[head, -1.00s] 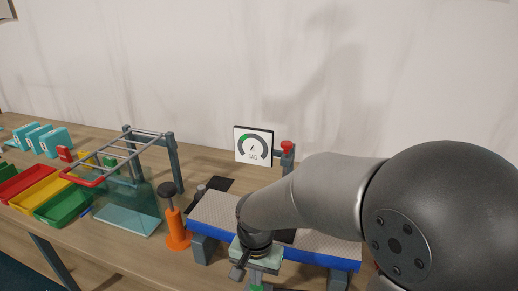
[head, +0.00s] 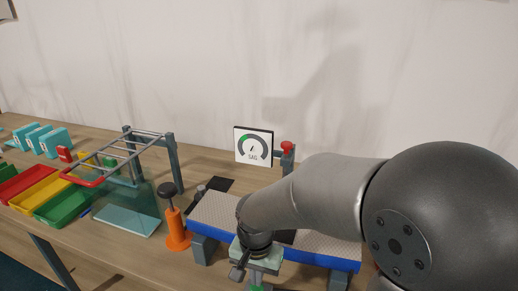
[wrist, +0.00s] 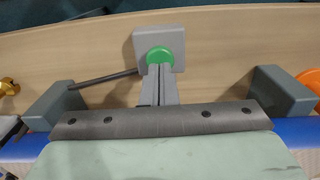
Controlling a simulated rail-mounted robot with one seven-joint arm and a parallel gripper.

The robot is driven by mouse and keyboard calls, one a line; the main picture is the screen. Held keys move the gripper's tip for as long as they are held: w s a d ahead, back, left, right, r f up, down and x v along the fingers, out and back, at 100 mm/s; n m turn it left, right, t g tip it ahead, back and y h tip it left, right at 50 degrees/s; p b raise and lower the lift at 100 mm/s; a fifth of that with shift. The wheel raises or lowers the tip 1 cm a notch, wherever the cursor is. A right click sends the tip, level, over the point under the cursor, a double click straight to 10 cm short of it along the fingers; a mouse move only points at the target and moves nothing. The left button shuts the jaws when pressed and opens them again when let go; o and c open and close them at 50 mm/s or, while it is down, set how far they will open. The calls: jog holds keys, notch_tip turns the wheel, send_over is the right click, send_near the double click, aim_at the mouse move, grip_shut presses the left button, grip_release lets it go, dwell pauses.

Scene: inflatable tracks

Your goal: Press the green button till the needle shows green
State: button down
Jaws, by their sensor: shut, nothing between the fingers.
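The green button (wrist: 160,55) sits on a grey housing (wrist: 173,36) in the wrist view. A bit of green also shows at the bottom edge of the head view, below my gripper (head: 257,282). My gripper (wrist: 159,68) is shut and empty, its fingertips overlapping the near edge of the button. I cannot tell whether they touch it. The gauge (head: 253,146) is a white square panel marked SAG, with a dark arc and a green segment at its upper left. Its small needle seems to point up near the middle, apart from the green segment.
A blue-edged grey track (head: 212,212) on grey supports lies behind my gripper. An orange hand pump (head: 177,229) stands to its left. A red knob on a post (head: 287,148) is beside the gauge. Coloured bins (head: 62,206) and a metal rack (head: 130,152) are farther left.

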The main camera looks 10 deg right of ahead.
jog(key=shift+f, duration=0.2)
dwell(0.5)
jog(key=shift+f+b, duration=0.95)
jog(key=shift+b, duration=0.05)
notch_tip(320, 180, up, 10)
jog(key=p, duration=0.7)
jog(key=s+d+r+n, duration=0.3)
jog(key=s+d+n, duration=0.1)
jog(key=s+d, duration=0.7)
jog(key=shift+s+r+n+t, duration=0.35)
jog(key=shift+s+n+t, duration=0.05)
jog(key=shift+s, duration=0.15)
jog(key=shift+a, duration=0.1)
dwell(1.6)
